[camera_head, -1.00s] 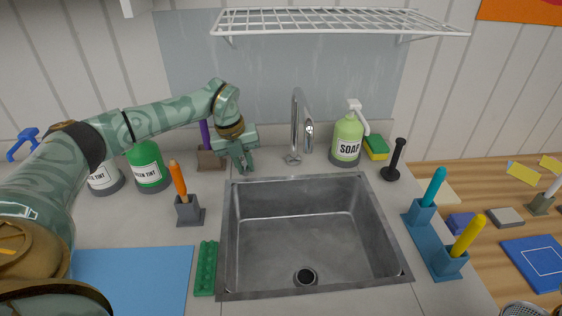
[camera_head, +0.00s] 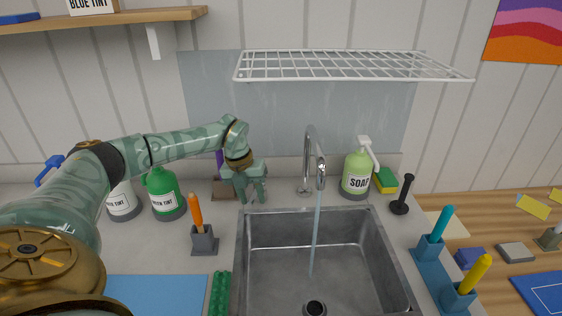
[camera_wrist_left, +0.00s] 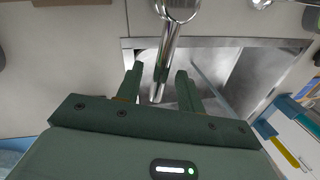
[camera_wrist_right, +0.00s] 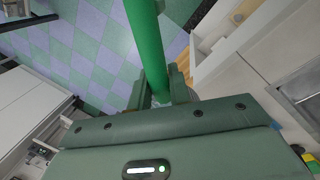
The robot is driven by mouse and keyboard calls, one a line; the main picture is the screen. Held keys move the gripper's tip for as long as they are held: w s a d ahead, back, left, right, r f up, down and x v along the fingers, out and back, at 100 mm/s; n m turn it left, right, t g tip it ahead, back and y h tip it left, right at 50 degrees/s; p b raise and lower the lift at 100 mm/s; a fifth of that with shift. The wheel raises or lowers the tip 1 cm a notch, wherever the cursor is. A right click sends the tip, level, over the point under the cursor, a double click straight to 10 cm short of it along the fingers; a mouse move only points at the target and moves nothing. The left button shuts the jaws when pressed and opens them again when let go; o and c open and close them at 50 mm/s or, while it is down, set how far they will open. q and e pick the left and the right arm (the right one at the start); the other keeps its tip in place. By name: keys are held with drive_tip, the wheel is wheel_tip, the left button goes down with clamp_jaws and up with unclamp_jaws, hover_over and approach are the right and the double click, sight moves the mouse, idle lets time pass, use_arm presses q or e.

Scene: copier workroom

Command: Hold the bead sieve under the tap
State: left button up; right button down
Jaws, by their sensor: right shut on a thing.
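The chrome tap (camera_head: 309,160) stands behind the sink (camera_head: 385,245), and a thin stream of water (camera_head: 316,230) falls from its spout into the basin. My left gripper (camera_head: 252,200) is open and empty, left of the tap at the sink's back left corner. In the left wrist view the tap (camera_wrist_left: 168,45) shows ahead of the parted fingers. My right gripper (camera_wrist_right: 160,88) is shut on a thick green handle (camera_wrist_right: 146,40), seen only in the right wrist view, over the floor. The bead sieve's mesh is not visible now, so I cannot confirm that the handle is its own.
A wire rack (camera_head: 350,66) hangs above the tap. A soap bottle (camera_head: 357,175), sponge (camera_head: 386,181) and black-handled tool (camera_head: 403,195) stand behind right. Holders with teal (camera_head: 440,222) and yellow (camera_head: 473,274) handles line the right edge. An orange-handled tool (camera_head: 197,215) stands left.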

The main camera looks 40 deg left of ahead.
use_arm(q)
drive_tip(key=shift+r, duration=0.1)
